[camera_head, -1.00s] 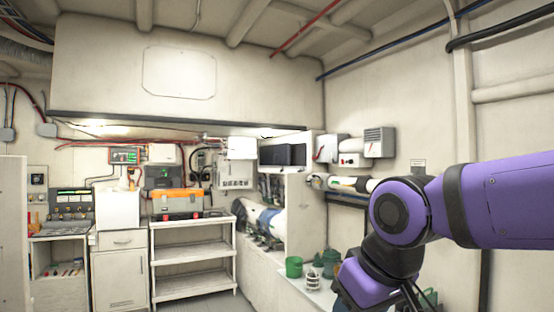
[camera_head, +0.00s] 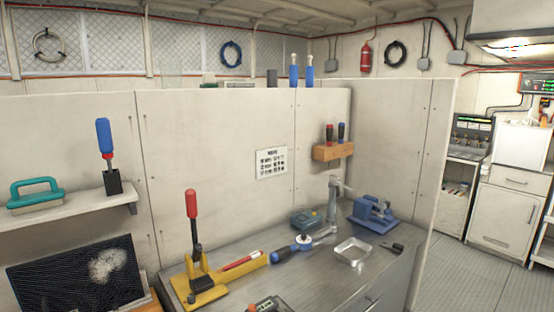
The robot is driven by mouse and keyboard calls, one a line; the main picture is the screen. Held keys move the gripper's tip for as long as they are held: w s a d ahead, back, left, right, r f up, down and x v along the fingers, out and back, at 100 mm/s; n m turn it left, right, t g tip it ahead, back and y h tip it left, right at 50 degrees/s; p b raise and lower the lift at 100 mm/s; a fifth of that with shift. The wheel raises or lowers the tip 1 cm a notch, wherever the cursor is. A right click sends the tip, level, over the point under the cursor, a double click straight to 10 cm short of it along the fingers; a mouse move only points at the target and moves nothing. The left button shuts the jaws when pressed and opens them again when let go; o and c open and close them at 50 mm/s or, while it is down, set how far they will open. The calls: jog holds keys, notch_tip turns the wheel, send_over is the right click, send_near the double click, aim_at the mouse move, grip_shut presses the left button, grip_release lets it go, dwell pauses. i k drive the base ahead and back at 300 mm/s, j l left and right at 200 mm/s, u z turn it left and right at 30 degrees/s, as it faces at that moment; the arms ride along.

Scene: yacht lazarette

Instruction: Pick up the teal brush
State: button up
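The teal brush (camera_head: 36,194) has a teal loop handle on a tan bristle block. It rests on the white wall shelf (camera_head: 80,213) at the left of the head view. My gripper is not in view now.
A blue-and-red handled tool (camera_head: 104,148) stands in a black holder on the same shelf, right of the brush. Below the shelf is a dark screen (camera_head: 75,280). A metal workbench (camera_head: 325,280) carries a yellow tool with a red lever (camera_head: 192,225), a metal tray (camera_head: 352,251) and a blue vise (camera_head: 372,213).

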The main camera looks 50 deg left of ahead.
aim_at(26, 203)
jog(key=u, duration=2.9)
